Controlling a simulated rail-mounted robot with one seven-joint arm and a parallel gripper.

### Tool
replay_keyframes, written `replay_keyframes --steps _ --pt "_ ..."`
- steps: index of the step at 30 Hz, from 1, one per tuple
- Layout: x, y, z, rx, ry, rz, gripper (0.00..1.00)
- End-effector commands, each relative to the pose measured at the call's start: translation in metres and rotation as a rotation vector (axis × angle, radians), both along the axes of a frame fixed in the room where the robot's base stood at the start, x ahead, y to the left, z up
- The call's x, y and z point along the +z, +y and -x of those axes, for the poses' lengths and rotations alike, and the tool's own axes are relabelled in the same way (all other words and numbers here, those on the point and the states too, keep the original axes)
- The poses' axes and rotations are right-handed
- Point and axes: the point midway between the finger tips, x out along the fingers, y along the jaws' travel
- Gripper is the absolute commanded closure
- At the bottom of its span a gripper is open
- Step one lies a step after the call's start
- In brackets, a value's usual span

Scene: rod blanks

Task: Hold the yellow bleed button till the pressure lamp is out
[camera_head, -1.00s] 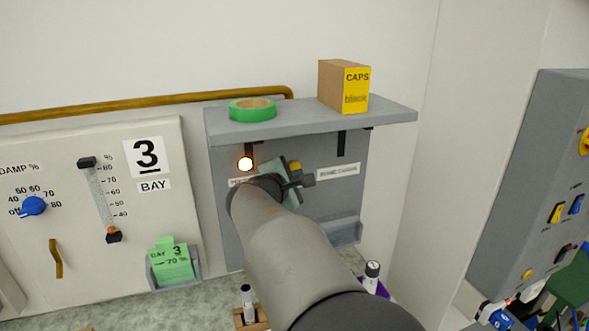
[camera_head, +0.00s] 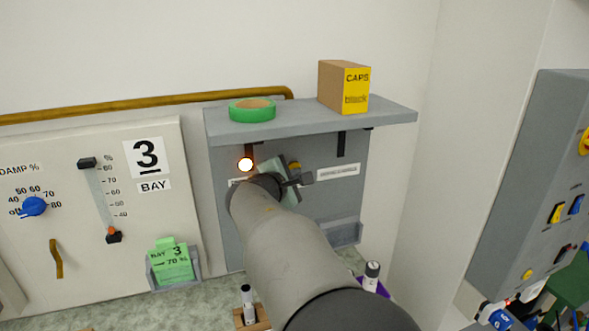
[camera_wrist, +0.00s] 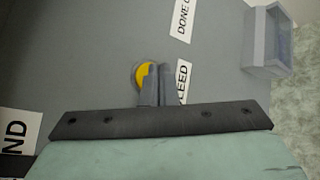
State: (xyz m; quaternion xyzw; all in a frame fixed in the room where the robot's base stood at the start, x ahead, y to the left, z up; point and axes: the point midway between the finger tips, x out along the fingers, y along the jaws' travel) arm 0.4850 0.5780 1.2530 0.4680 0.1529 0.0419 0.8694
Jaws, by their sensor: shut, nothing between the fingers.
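The yellow bleed button (camera_head: 295,166) is on the grey panel under the shelf, partly hidden by my gripper. In the wrist view the yellow button (camera_wrist: 142,75) shows as a partial disc in a grey ring, with my gripper's fingers (camera_wrist: 152,72) over its right part. My gripper (camera_head: 305,179) is shut and empty, its tips at the button; I cannot tell whether they press it. The pressure lamp (camera_head: 245,164) glows bright, white with an orange rim, left of the button.
The shelf (camera_head: 390,115) above carries a green tape roll (camera_head: 252,110) and a CAPS box (camera_head: 343,87). A grey holder (camera_wrist: 270,40) is on the panel. Below stand a marker (camera_head: 247,302) and another marker (camera_head: 372,272). A switch box (camera_head: 530,180) is at right.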

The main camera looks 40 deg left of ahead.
Motion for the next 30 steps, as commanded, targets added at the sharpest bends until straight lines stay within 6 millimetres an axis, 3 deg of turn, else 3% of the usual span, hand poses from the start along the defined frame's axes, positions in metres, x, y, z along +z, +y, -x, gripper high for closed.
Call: replay_keyframes --steps 30 --pt "-0.0001 0.0065 -0.0036 0.001 0.000 0.001 1.00"
